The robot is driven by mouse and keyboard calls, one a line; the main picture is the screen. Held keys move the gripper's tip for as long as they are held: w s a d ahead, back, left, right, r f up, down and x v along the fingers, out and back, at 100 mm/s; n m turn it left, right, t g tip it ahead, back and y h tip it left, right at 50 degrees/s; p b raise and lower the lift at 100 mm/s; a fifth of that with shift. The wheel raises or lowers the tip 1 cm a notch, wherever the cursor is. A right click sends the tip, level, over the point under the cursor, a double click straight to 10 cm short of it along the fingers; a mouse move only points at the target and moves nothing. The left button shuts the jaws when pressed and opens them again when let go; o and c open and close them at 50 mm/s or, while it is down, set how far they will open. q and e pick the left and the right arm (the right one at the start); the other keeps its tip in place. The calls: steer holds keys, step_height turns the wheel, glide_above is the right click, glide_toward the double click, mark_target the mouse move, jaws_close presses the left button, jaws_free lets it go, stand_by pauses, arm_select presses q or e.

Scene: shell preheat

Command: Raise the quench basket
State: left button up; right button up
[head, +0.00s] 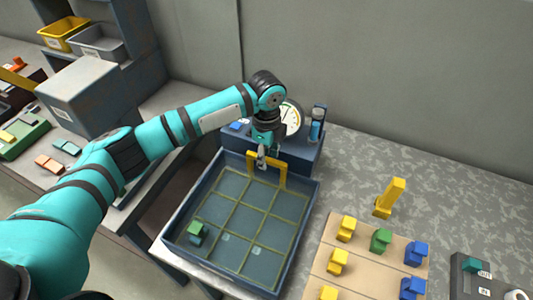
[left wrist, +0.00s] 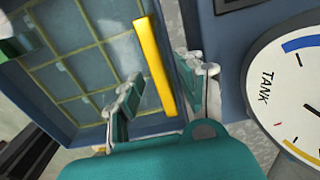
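The quench basket (head: 243,217) is a yellow-green grid low inside the dark blue tank (head: 307,230); the grid also shows in the left wrist view (left wrist: 92,48). Its yellow handle (head: 281,171) stands up at the tank's back side. A green block (head: 195,229) sits in a front-left cell. My left gripper (head: 262,160) is at the left part of the handle. In the left wrist view its open fingers (left wrist: 162,80) lie on either side of the yellow bar (left wrist: 153,62). Whether they touch it is unclear. My right gripper is out of view.
Behind the tank is a blue housing with a round gauge (head: 291,118) and a small blue cylinder (head: 317,125). To the right are a yellow upright piece (head: 390,197) and a tan board (head: 372,262) with several coloured blocks. A grey box (head: 82,95) stands at left.

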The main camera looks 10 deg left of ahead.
arm_select(q)
steer(key=shift+c, duration=1)
steer(key=c, duration=0.4)
jaws_close()
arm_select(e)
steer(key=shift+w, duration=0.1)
arm_select(q)
steer(key=shift+r, duration=0.15)
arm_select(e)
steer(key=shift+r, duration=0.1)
